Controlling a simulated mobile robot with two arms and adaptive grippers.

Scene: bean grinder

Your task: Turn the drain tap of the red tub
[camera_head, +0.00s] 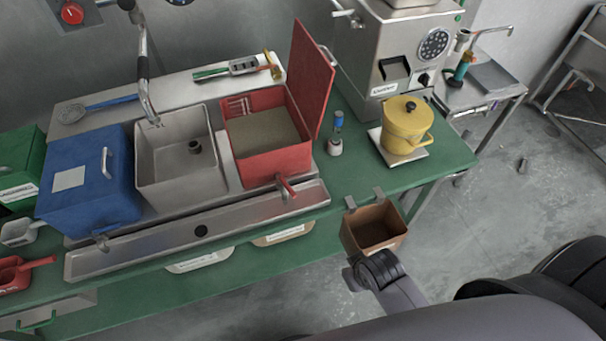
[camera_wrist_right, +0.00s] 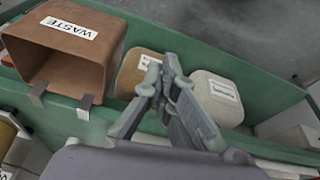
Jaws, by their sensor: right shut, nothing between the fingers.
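The red tub (camera_head: 268,145) stands at the right end of the sink row in the head view, filled with something flat and grey-brown. Its red lid (camera_head: 308,78) stands open on the right side. The red drain tap (camera_head: 286,187) sticks out of the tub's lower front, over the steel trough (camera_head: 200,230). My right gripper (camera_wrist_right: 161,72) is shut and empty in the right wrist view, near the green bench edge and away from the tap. The tub and tap are not visible in that view. In the head view my right arm is low, by the waste bin. My left gripper is not visible.
The brown waste bin (camera_head: 375,229) hangs from the bench's front edge, also in the wrist view (camera_wrist_right: 62,48). A blue tub (camera_head: 90,180) and a steel sink (camera_head: 180,155) stand left of the red tub. A small bottle (camera_head: 336,135) and yellow pot (camera_head: 405,125) stand right.

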